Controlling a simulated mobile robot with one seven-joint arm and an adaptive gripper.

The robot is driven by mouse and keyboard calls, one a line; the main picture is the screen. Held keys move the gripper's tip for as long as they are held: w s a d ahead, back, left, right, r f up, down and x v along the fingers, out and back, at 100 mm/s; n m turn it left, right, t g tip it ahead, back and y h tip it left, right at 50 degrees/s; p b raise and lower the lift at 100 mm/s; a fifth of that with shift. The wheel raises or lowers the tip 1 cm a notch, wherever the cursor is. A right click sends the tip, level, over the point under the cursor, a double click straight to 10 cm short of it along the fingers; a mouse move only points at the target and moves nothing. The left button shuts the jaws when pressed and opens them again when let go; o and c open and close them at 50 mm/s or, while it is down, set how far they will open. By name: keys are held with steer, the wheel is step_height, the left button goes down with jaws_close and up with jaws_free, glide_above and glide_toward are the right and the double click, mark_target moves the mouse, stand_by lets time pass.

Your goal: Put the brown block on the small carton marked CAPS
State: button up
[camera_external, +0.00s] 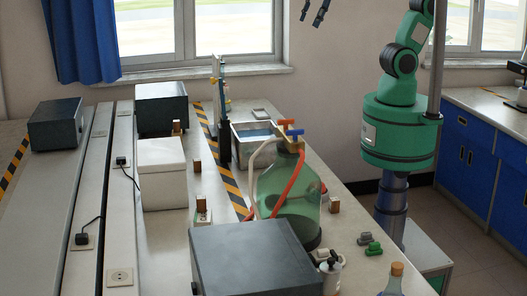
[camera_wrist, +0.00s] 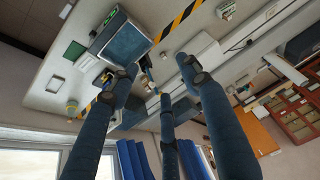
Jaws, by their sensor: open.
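Several small brown blocks are on the bench in the external view: one near the black box (camera_external: 176,127), one right of the white box (camera_external: 197,167), and one right of the green bottle (camera_external: 334,205). A small pale carton (camera_external: 203,218) stands near the bench middle, with a brown patch or block (camera_external: 201,203) at its top; I cannot read any CAPS mark. My gripper (camera_external: 312,16) is open and empty, high above the bench's far end at the top edge. In the wrist view its fingers (camera_wrist: 155,82) are spread, with nothing between them.
A large green bottle (camera_external: 289,205) with red and pale hoses stands mid-bench. A metal tray (camera_external: 255,139) and a tall stand (camera_external: 220,110) are behind it. A white box (camera_external: 162,178) and a dark grey box (camera_external: 255,258) take up room. Small green items (camera_external: 372,246) lie at the right.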

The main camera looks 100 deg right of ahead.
steer(key=s+d+f, duration=0.2)
steer(key=s+f, duration=0.2)
steer(key=s, duration=0.5)
steer(key=shift+s+d+t, duration=0.15)
steer(key=shift+s+t, duration=0.25)
steer(key=shift+f, duration=0.1)
step_height(320, 180, down, 8)
steer(key=b, duration=0.8)
